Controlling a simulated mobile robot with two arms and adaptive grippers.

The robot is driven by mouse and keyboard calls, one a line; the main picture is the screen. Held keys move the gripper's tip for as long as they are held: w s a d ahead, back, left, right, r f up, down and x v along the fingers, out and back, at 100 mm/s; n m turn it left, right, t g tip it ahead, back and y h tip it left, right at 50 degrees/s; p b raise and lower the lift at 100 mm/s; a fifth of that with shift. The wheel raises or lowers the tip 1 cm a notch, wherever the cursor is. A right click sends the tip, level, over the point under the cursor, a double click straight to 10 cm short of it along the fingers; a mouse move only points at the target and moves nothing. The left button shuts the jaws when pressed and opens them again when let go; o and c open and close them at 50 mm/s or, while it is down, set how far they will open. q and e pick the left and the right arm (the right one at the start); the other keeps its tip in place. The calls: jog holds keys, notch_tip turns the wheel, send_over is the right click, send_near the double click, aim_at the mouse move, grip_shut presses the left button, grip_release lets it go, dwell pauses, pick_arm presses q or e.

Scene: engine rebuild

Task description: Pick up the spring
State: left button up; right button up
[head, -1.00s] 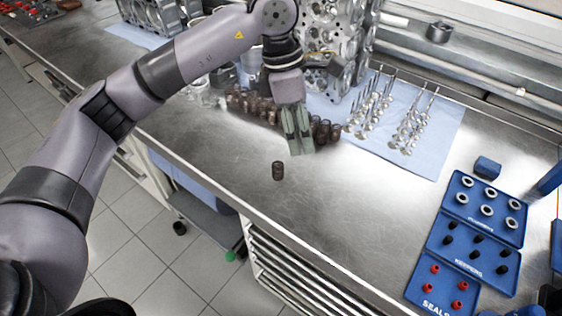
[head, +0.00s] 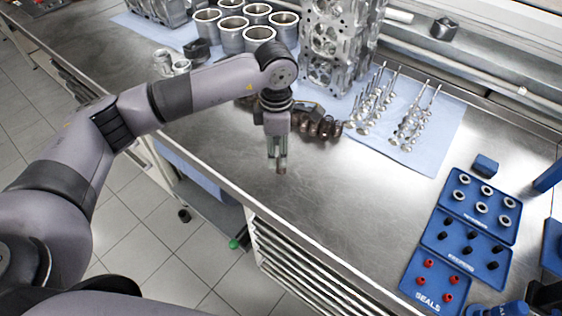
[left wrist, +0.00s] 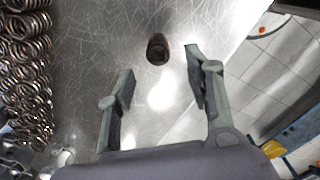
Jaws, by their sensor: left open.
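A single dark brown coil spring (head: 281,170) stands on the metal bench near its front edge, apart from the others. It also shows in the left wrist view (left wrist: 158,48), beyond the fingertips and roughly centred between them. My left gripper (head: 277,153) points down just above the spring and partly covers it in the head view. In the left wrist view its two fingers (left wrist: 160,66) are spread apart with nothing between them. My right gripper is not in view.
A row of several springs (head: 318,127) stands behind my left gripper, and shows at the left of the wrist view (left wrist: 25,75). Valves (head: 375,105) lie on a blue cloth (head: 440,140). Blue trays (head: 462,244) sit at right. The bench (head: 330,200) between is clear.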

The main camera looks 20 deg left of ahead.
pick_arm(q)
jog(key=shift+d+f+p, duration=0.1)
jog(key=shift+f+p, duration=0.2)
jog(key=shift+f, duration=0.05)
jog(key=f, duration=0.1)
jog(key=f+p, duration=0.1)
jog(key=f, duration=0.1)
jog(key=shift+w+d+f+p, duration=0.1)
jog(key=shift+d+f+p, duration=0.15)
jog(key=shift+f+p, duration=0.1)
jog(key=shift+f, duration=0.4)
grip_shut()
